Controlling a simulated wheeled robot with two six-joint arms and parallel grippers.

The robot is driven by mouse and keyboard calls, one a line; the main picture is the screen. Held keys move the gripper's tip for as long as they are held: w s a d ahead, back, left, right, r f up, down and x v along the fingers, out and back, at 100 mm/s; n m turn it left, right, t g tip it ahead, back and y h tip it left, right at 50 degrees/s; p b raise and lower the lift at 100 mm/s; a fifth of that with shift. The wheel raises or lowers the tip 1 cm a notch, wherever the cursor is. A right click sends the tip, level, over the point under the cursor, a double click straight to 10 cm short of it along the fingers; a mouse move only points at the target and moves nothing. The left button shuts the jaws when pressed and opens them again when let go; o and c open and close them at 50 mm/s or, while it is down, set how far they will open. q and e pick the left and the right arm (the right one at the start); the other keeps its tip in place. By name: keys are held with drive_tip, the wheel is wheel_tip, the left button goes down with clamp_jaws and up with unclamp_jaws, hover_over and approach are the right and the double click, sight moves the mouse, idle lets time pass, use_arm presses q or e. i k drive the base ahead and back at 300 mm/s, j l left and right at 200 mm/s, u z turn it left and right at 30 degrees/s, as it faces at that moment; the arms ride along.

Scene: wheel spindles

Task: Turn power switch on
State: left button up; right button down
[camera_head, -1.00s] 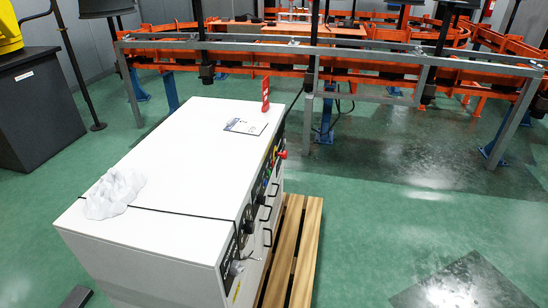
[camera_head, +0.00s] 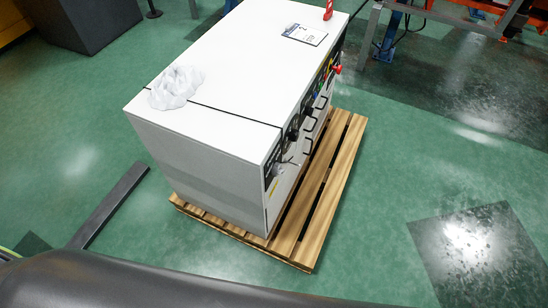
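A white cabinet (camera_head: 230,70) stands on a wooden pallet in the head view. Its control panel (camera_head: 294,125) is on the right side, seen at a steep angle. The panel carries dark dials, handles, small coloured buttons and a red knob (camera_head: 337,69) toward the far end. A small grey knob or lever (camera_head: 276,171) sits near the panel's near end. I cannot tell which of these is the power switch or how it is set. Neither of my grippers is in view.
The wooden pallet (camera_head: 340,190) sticks out on the cabinet's right. A crumpled white cloth (camera_head: 176,87), a clipboard (camera_head: 305,35) and a red tag (camera_head: 328,10) are on top. An orange and grey frame (camera_head: 480,15) stands behind.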

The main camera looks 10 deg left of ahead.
sight(276, 170)
drive_tip(key=l+z, duration=0.45)
drive_tip(key=l, duration=0.95)
